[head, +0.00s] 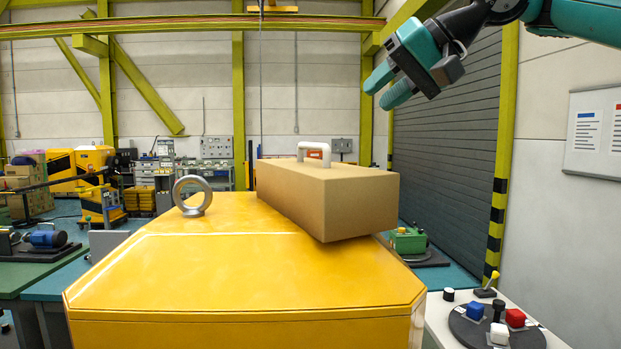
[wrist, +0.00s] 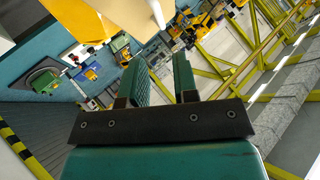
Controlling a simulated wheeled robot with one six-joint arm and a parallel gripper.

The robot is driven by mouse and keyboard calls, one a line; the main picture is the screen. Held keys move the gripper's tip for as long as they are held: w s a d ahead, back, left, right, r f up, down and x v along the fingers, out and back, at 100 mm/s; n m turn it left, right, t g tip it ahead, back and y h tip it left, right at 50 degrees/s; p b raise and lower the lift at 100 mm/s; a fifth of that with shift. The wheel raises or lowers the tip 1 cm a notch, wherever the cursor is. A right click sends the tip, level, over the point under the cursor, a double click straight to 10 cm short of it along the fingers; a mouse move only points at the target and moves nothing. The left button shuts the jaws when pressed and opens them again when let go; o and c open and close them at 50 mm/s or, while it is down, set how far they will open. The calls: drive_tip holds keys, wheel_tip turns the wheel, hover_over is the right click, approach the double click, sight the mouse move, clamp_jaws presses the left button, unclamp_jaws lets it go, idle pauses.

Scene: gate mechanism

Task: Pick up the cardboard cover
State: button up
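The cardboard cover (head: 345,200) is a brown box with a white handle (head: 314,150) on top. It sits on the right part of the yellow housing (head: 210,275), its near right corner jutting past the edge. My gripper (head: 380,88) is in the air above and to the right of the cover, apart from it, its fingers pointing down and left. In the wrist view a gap shows between the two fingers (wrist: 160,78), with nothing held. The cover's brown side (wrist: 88,20) shows at the top left of that view.
A metal lifting ring (head: 193,195) stands on the housing left of the cover. At the lower right, a white table holds a round dark plate (head: 480,335) with colored blocks. A green device (head: 407,240) stands behind the cover's right end. Air between gripper and handle is clear.

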sight(322, 145)
drive_tip(key=b+x, duration=0.1)
drive_tip(key=x, duration=0.8)
drive_tip(key=shift+b, duration=0.3)
drive_tip(key=shift+x, duration=2.65)
drive_tip(key=shift+w+d, duration=0.1)
drive_tip(key=shift+d, duration=0.05)
clamp_jaws()
